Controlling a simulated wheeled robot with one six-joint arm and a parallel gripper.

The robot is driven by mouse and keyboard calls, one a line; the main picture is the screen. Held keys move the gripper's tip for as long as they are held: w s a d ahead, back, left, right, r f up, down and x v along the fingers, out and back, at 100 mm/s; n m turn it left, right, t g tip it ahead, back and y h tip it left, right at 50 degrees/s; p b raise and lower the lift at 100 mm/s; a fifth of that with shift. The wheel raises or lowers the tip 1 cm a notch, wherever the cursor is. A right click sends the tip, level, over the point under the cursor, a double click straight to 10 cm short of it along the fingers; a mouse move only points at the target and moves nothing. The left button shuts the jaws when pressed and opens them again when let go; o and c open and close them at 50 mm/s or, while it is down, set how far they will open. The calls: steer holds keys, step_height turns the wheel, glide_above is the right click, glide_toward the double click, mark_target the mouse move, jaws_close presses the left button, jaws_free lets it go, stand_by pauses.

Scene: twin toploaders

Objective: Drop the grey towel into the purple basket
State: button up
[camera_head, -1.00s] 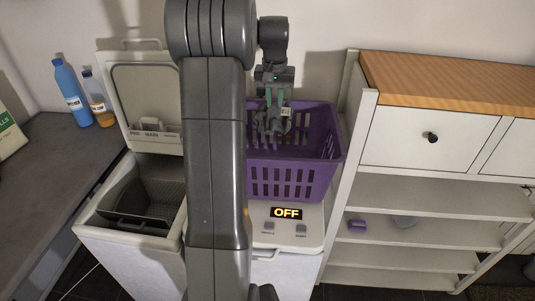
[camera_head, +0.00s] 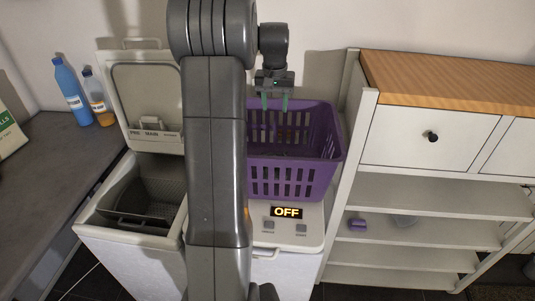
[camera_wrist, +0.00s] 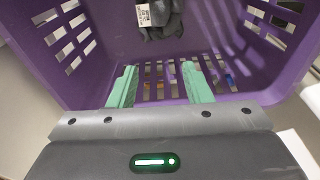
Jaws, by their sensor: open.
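The purple basket (camera_head: 292,178) stands on the closed lid of the right-hand washer. The grey towel (camera_wrist: 162,20) lies inside the basket in the wrist view, a dark crumpled bundle with a white tag. In the head view the towel is hard to make out behind the basket's slotted wall. My gripper (camera_head: 274,102) is above the basket's back part, its two green fingers apart with nothing between them. The fingers also show in the wrist view (camera_wrist: 160,84), pointing into the basket and apart from the towel.
The left washer (camera_head: 140,205) has its lid up and its tub open. A white shelf unit (camera_head: 425,190) with a wooden top stands close on the right. Blue and orange bottles (camera_head: 72,90) stand on the dark counter (camera_head: 70,155) at left.

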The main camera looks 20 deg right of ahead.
step_height(320, 180, up, 14)
steer(key=s+b, duration=0.1)
steer(key=shift+s+a+f+b, duration=0.15)
steer(key=shift+s+a+b, duration=0.1)
steer(key=shift+a+b, duration=0.1)
steer(key=shift+f, duration=0.15)
step_height(320, 180, down, 10)
steer(key=w+p, duration=0.1)
steer(key=shift+w+d+f+p, duration=0.2)
steer(key=shift+w+d+p, duration=0.1)
steer(key=shift+d+p, duration=0.1)
stand_by(0.5)
